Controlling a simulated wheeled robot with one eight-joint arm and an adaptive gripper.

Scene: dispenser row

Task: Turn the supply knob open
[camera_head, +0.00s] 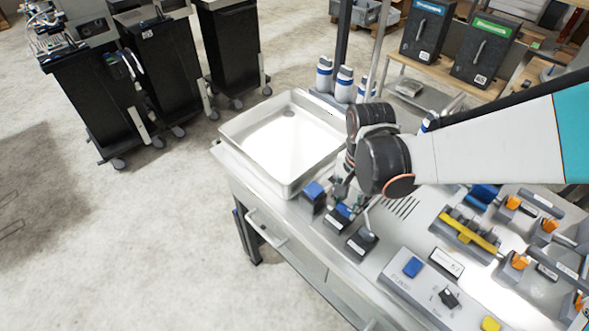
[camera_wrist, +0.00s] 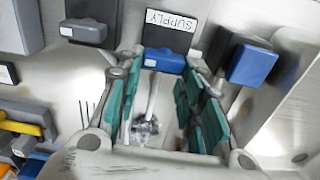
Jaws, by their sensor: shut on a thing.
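The supply knob (camera_wrist: 165,60) is a blue block below a black plate (camera_wrist: 170,22) marked "SUPPLY" in the wrist view. It also shows in the head view (camera_head: 344,210), partly covered by my gripper. My gripper (camera_head: 350,203) reaches down to the middle unit of a short row by the sink. In the wrist view, its green-padded fingers stand on either side of the knob and are shut on it. Where pads and knob touch is partly hidden. A small metal fitting (camera_wrist: 146,125) shows between the fingers.
Neighbouring units stand close on both sides: one with a blue block (camera_head: 314,190), one dark (camera_head: 362,240). A white-bottomed sink basin (camera_head: 290,140) lies behind them. A panel with a blue button (camera_head: 413,267) and yellow-handled fixture (camera_head: 468,230) are on the right.

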